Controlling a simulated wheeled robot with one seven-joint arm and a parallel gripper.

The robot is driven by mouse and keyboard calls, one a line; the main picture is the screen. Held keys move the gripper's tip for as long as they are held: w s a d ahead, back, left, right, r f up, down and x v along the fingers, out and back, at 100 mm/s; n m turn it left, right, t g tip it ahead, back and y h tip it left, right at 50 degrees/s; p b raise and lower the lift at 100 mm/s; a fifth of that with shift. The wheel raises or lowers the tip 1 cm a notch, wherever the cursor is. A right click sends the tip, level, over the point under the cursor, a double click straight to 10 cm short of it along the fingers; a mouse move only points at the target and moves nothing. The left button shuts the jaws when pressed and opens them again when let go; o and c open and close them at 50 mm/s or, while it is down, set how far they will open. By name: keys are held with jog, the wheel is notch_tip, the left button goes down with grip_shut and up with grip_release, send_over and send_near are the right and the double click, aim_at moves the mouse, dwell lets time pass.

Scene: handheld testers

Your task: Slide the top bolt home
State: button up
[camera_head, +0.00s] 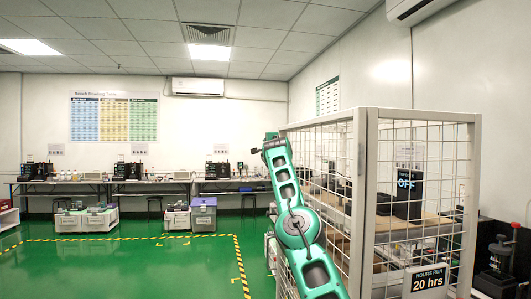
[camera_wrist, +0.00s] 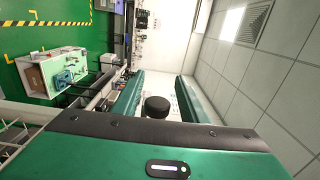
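My gripper (camera_wrist: 160,82) shows in the wrist view with its two green fingers apart. A dark round knob-like thing (camera_wrist: 157,107) lies between the fingers, with narrow gaps on both sides. I cannot tell whether it is the top bolt's handle. In the head view my green arm rises in front of the left part of a wire-mesh cage (camera_head: 365,190). The arm's upper end is near the cage's top left edge, and the fingers cannot be made out there. No bolt can be clearly made out in the head view.
Inside the cage is a black unit (camera_head: 405,195) marked OFF. A sign (camera_head: 428,281) reading 20 hrs hangs low on its front. Benches with testers (camera_head: 130,185) line the back wall. Bins (camera_head: 203,214) stand on the floor. Green floor at left is open.

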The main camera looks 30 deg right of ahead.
jog(key=shift+f, duration=0.1)
jog(key=v, duration=1)
jog(key=shift+s, duration=0.3)
dwell(0.5)
